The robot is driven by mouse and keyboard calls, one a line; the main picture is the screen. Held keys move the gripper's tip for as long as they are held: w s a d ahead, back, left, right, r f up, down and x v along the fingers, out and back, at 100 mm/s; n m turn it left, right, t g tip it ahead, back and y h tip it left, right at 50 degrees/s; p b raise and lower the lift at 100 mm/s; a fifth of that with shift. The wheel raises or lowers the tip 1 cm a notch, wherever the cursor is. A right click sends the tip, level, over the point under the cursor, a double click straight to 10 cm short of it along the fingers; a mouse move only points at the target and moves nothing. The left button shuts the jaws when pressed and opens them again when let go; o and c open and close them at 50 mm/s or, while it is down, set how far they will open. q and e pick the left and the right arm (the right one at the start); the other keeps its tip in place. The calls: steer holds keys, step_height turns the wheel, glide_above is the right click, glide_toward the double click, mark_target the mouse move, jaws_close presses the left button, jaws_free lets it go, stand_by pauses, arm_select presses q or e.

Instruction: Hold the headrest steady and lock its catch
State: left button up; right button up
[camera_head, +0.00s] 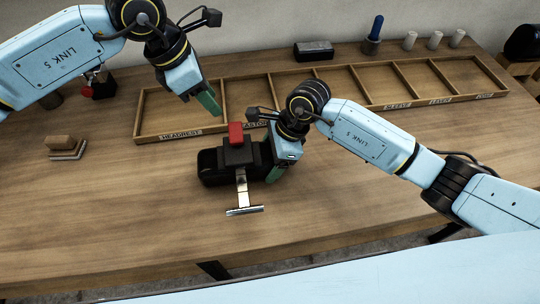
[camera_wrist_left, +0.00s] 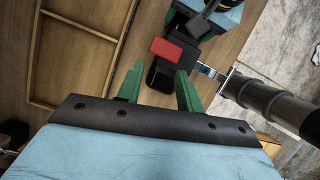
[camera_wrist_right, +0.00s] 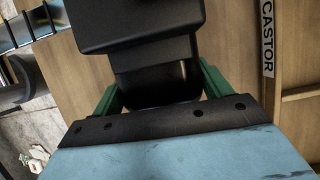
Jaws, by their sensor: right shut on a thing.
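The black headrest (camera_head: 212,166) lies on the table, with a dark block on its middle and a metal stem (camera_head: 242,187) ending in a crossbar toward the front edge. A red catch (camera_head: 236,130) sits at the block's back; it also shows in the left wrist view (camera_wrist_left: 180,50). I cannot tell whether it is locked. My right gripper (camera_head: 278,160) is shut on the headrest's right end; in the right wrist view the headrest (camera_wrist_right: 160,85) fills the space between its green fingers. My left gripper (camera_head: 210,104) is open and empty, above and behind the catch, apart from it.
A divided wooden tray (camera_head: 180,112) with labels, including HEADREST and CASTOR, lies behind the headrest. A black box (camera_head: 314,50), a blue-handled tool (camera_head: 374,36) and pale cylinders stand at the back. Small blocks (camera_head: 62,146) lie at left. The table's left front is clear.

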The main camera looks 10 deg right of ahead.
arm_select(q)
steer(key=shift+a, duration=0.1)
steer(key=c, duration=0.3)
steer(key=shift+a+f, duration=0.2)
steer(key=shift+a, duration=0.05)
steer(key=shift+c, duration=1.4)
steer(key=a+h, duration=0.1)
steer(key=a, duration=0.2)
steer(key=a+f+m+h, duration=0.1)
steer(key=a+h, duration=0.1)
steer(key=a, duration=0.2)
steer(key=w+a+f+m+h, duration=0.1)
steer(key=a+h, duration=0.1)
steer(key=a, duration=0.1)
steer(key=shift+a+g, duration=0.3)
steer(key=shift+g, duration=0.1)
jaws_close()
glide_toward(236, 133)
step_height(236, 133, down, 6)
steer(key=w+d, duration=0.1)
steer(key=d, duration=0.1)
steer(key=shift+w+d, duration=0.25)
steer(key=shift+w, duration=0.15)
